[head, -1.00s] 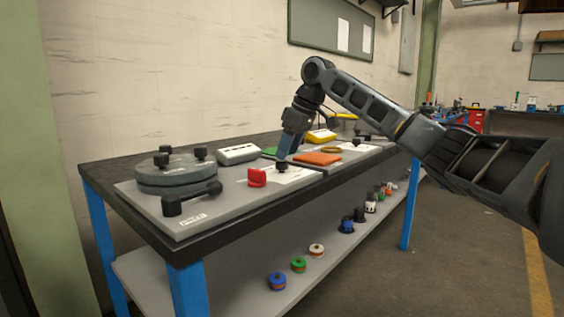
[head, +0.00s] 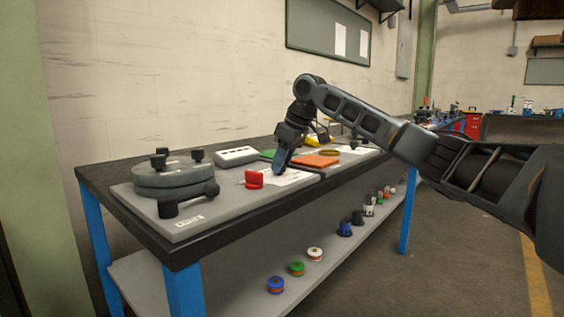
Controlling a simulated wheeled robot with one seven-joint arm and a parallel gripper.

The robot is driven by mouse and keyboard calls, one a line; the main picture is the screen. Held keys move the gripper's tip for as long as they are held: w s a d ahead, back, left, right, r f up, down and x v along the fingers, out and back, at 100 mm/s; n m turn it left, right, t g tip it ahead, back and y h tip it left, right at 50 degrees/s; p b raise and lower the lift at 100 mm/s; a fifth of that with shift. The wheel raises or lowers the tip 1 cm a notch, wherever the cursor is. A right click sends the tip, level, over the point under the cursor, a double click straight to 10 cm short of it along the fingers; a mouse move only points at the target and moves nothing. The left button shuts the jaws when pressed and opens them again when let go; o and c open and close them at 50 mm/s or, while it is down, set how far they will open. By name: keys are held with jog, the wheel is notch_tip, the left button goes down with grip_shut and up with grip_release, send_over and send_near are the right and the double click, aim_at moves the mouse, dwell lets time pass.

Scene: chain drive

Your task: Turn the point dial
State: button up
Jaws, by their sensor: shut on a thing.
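My gripper (head: 278,171) points down at the grey panel (head: 222,205) on the bench, over a white card (head: 296,177). It is shut on a small black knob standing on that card, which I take for the point dial. The fingers hide the knob almost fully, so its pointer and setting cannot be read. A red knob (head: 254,180) stands on the panel just left of my gripper, apart from it.
A round grey plate with black knobs (head: 173,175) and a black handle (head: 190,197) are at the panel's left. A white box (head: 236,156), a green pad (head: 268,154) and an orange pad (head: 316,161) lie behind. Several spools and small parts (head: 297,269) sit on the lower shelf.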

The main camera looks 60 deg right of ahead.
jog(key=c, duration=0.3)
jog(key=shift+c, duration=0.2)
jog(key=shift+r+p, duration=0.1)
jog(key=shift+p, duration=0.4)
jog(key=m+p, duration=0.1)
jog(key=m+h+p, duration=0.1)
jog(key=p, duration=0.1)
jog(key=m+p, duration=0.1)
jog(key=p, duration=0.1)
jog(key=shift+a+r+m, duration=0.2)
jog(key=shift+a+m, duration=0.05)
jog(key=shift+m, duration=0.05)
jog(key=m+h+p, duration=0.1)
jog(key=m+p, duration=0.1)
jog(key=p, duration=0.2)
jog(key=m+g+p, duration=0.1)
jog(key=m+p, duration=0.1)
jog(key=p, duration=0.2)
jog(key=shift+w+a+h, duration=0.1)
jog(key=shift+a+h, duration=0.1)
jog(key=shift+h, duration=0.2)
jog(key=m+p, duration=0.2)
jog(key=p, duration=0.2)
jog(key=shift+g+h, duration=0.3)
jog(key=m+p, duration=0.1)
jog(key=p, duration=0.1)
jog(key=shift+f+m+g+p, duration=0.3)
jog(key=shift+m+p, duration=0.1)
jog(key=shift+d+f+m+h+p, duration=0.1)
jog(key=shift+m+h+p, duration=0.2)
